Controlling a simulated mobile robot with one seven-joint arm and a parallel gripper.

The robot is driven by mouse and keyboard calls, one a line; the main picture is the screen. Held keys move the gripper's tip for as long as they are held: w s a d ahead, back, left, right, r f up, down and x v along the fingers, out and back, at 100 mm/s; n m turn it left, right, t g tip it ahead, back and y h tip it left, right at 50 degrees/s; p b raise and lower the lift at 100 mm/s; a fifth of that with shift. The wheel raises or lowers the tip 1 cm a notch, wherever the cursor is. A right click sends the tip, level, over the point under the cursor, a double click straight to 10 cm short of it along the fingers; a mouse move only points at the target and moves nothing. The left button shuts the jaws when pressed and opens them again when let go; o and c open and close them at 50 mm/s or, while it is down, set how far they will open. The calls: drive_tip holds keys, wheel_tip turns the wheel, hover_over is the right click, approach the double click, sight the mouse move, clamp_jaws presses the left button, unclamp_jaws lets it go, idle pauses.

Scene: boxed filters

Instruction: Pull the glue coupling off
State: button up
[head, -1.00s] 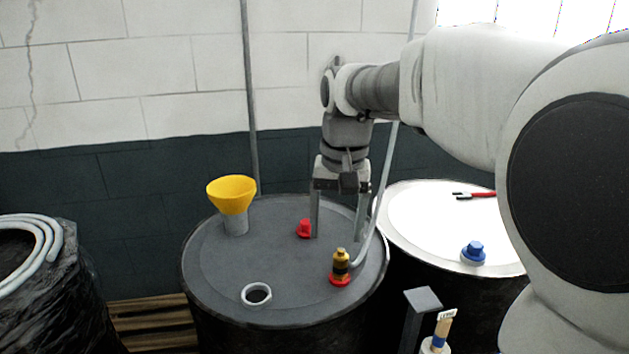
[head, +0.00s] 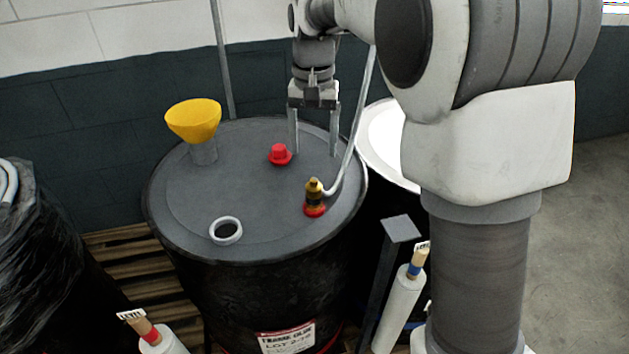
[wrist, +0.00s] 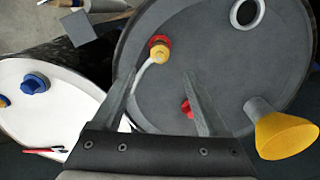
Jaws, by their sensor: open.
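The glue coupling (head: 314,190), brass with a dark band, stands upright on a red ring on the dark drum's lid (head: 250,205), near its right edge. A grey hose (head: 350,135) leaves its side and rises behind my gripper. The coupling also shows in the wrist view (wrist: 159,52), beyond the gap between the fingertips. My gripper (head: 314,154) points down above the lid, behind the coupling, open and empty. Its fingers are apart from the coupling. The drum's front label (head: 286,338) reads partly as glue.
A red cap (head: 280,154) sits left of my gripper, partly hidden by a finger in the wrist view. A yellow funnel (head: 193,120) and an open ringed hole (head: 226,231) are on the lid. A white-topped drum (wrist: 40,95) adjoins. A grey post (head: 401,229) stands in front, right.

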sight(314, 179)
wheel_tip(314, 179, down, 13)
idle(0.4)
clamp_jaws()
drive_tip(key=shift+r, duration=0.2)
idle(0.3)
drive_tip(key=shift+r+p, duration=0.45)
drive_tip(key=shift+r, duration=0.2)
drive_tip(key=shift+r, duration=0.1)
drive_tip(key=shift+r+p, duration=1.5)
drive_tip(key=shift+r, duration=0.4)
drive_tip(key=shift+r, duration=0.2)
